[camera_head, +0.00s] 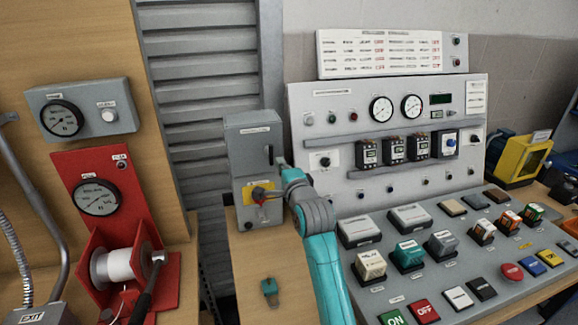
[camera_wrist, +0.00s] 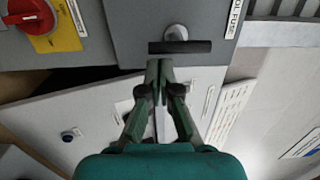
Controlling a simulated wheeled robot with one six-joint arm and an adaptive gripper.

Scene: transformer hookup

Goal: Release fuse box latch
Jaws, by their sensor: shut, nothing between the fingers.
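The grey fuse box (camera_head: 245,147) stands on the wooden bench, left of the control console, and its door looks closed. Its black latch (camera_head: 270,155) is upright on the right side of the door. In the wrist view the latch (camera_wrist: 185,47) is a dark bar beside a round light-grey knob (camera_wrist: 176,32). My gripper (camera_head: 281,163) is at the right side of the box, close to the latch. In the wrist view my gripper (camera_wrist: 159,66) is shut and empty, its fingertips just below the bar. I cannot tell whether they touch it.
A red rotary switch on a yellow plate (camera_head: 262,192) sits low on the box front. A small teal item (camera_head: 269,287) lies on the bench. The console (camera_head: 335,101) with meters and buttons is close on the right. A red winch stand (camera_head: 83,178) is at left.

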